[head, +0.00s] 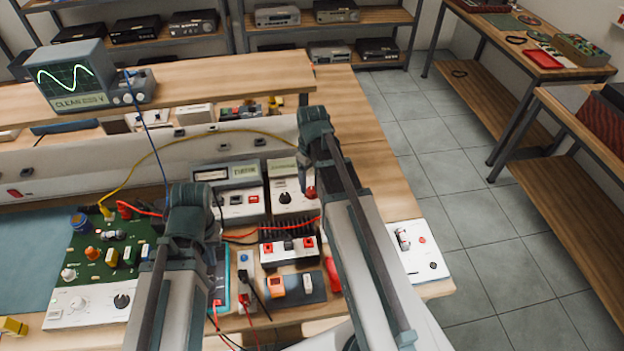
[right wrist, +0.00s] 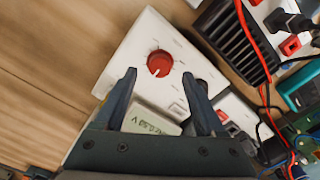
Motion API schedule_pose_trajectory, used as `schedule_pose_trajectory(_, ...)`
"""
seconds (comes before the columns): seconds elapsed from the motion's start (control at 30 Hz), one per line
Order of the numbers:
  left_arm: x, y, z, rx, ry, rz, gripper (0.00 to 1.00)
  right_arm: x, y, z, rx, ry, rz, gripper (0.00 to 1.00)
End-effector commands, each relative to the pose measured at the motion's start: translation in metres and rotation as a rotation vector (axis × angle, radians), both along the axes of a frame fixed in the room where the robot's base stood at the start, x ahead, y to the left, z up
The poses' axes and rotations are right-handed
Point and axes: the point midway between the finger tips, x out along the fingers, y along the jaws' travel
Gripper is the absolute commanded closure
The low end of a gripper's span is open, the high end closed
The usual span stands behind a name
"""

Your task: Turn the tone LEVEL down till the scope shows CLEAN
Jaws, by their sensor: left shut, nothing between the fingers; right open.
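The scope (head: 75,80) stands on the raised shelf at the upper left. Its screen shows a smooth green sine wave, with CLEAN and a blurred voltage below it. A red knob (head: 310,192), apparently the tone LEVEL, sits on a white box (head: 292,208) with a pale green display; its lettering is unreadable. In the right wrist view, this red knob (right wrist: 159,62) lies just beyond and between the spread fingers of my right gripper (right wrist: 160,76), with space on both sides. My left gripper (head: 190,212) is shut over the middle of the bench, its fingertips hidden.
A green circuit board (head: 105,245) with coloured knobs lies at the left. A similar white meter box (head: 240,203) stands beside the tone box. Yellow, blue, red and black leads cross the bench. Bare wood (right wrist: 50,70) lies beside the tone box.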

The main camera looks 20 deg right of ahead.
Motion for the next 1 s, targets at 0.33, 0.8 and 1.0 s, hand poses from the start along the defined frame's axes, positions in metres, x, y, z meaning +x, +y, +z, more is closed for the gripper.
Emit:
schedule_pose_trajectory(0.33,0.000,0.000,0.063,0.000,0.000,-0.001,1.00,0.000,0.000,0.063,0.000,0.000,0.000,0.28)
schedule_pose_trajectory(0.8,0.000,0.000,0.102,0.000,0.000,-0.002,1.00,0.000,0.000,0.102,0.000,0.000,0.000,0.28)
schedule_pose_trajectory(1.0,0.000,0.000,0.101,0.000,0.000,-0.002,1.00,0.000,0.000,0.101,0.000,0.000,0.000,0.28)
